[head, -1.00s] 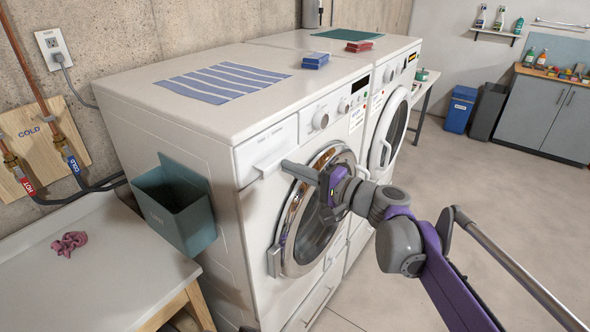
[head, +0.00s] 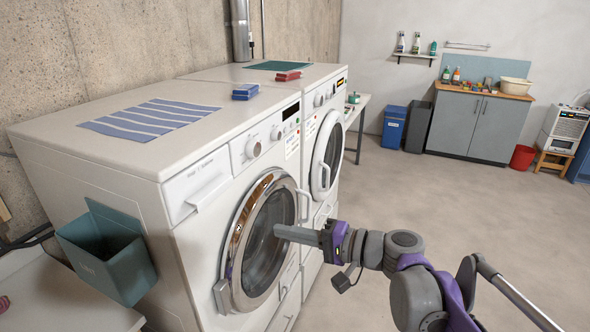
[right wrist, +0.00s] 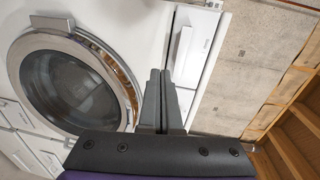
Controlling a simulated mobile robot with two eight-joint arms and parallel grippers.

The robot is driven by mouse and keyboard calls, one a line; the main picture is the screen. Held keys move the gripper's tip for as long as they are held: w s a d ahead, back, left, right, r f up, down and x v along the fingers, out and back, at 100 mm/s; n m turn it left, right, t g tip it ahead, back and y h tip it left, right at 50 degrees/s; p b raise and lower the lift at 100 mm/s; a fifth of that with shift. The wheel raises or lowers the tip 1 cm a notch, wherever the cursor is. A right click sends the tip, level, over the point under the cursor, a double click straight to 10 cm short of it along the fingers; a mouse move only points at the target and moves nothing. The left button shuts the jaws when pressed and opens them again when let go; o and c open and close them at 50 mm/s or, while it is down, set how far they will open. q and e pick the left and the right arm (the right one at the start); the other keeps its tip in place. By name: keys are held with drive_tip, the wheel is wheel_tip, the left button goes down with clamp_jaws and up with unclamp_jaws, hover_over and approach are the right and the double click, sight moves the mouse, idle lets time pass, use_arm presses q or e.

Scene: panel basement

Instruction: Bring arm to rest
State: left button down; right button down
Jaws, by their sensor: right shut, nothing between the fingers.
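My right gripper (head: 284,232) is shut and empty, held in front of the near washing machine (head: 185,190), its arm reaching in from the lower right. In the head view its fingertips overlap the round door (head: 262,245), which looks closed. In the right wrist view the two dark fingers (right wrist: 161,95) lie together, with the round door to their left and the detergent drawer front just behind them. My left gripper is out of view.
A teal bin (head: 105,255) hangs on the washer's left side above a white table (head: 60,300). A second machine (head: 325,150) stands beyond. The floor (head: 450,210) to the right is clear up to the grey cabinet (head: 475,125).

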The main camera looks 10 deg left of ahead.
drive_tip(key=s+d+f+n+h, duration=0.3)
drive_tip(key=s+d+f+h, duration=1.2)
drive_tip(key=s+d+f, duration=0.7)
wheel_tip(320, 180, down, 4)
drive_tip(key=shift+s+d+r+h, duration=0.15)
drive_tip(key=shift+d+h, duration=0.25)
drive_tip(key=shift+d, duration=0.75)
